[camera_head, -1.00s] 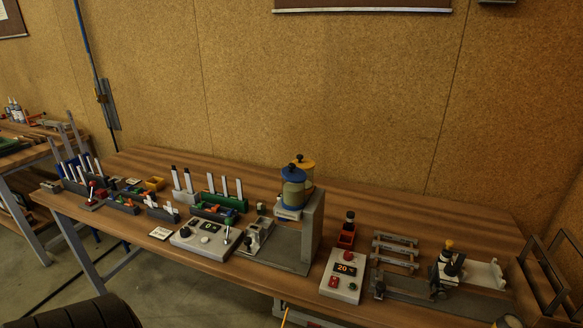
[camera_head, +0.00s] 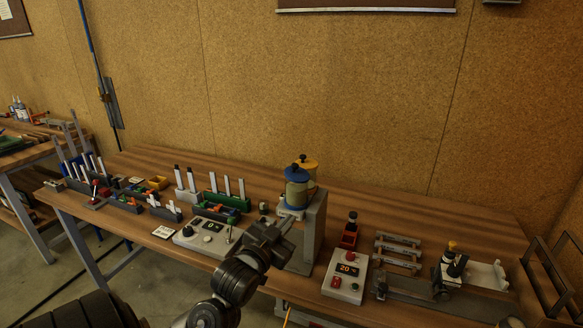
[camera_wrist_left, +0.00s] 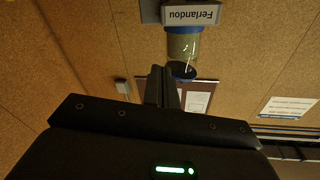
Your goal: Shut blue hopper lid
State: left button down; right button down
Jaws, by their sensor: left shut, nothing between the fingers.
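The blue hopper lid (camera_head: 297,174), with a dark knob, is on top of the clear hopper (camera_head: 297,193) at the front of the grey stand. I cannot tell whether the lid is fully down. It also shows upside down in the left wrist view as a blue lid (camera_wrist_left: 182,71) beyond my fingers. My left gripper (camera_head: 286,222) is shut and empty, in front of the stand and below the hopper. In the left wrist view its fingers (camera_wrist_left: 161,84) point towards the hopper, apart from the lid. My right gripper is not in view.
A control box reading 0 (camera_head: 203,238) is left of my gripper, and another reading 20 (camera_head: 345,277) is to the right. A grey stand (camera_head: 313,232) supports the hoppers. The table behind is mostly clear.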

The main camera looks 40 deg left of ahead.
pick_arm(q)
notch_tip(320, 180, up, 10)
jog(key=a+t+y, duration=0.1)
jog(key=a+t, duration=0.2)
jog(key=t, duration=0.1)
notch_tip(320, 180, up, 4)
jog(key=p, duration=0.5)
send_over(293, 177)
jog(key=d, duration=0.1)
jog(key=shift+r, duration=0.15)
jog(key=f, duration=0.3)
jog(key=shift+a+f+p, duration=0.25)
jog(key=shift+a+p, duration=0.1)
jog(key=shift+a, duration=0.05)
jog(key=shift+a+f, duration=0.15)
jog(key=shift+f, duration=0.3)
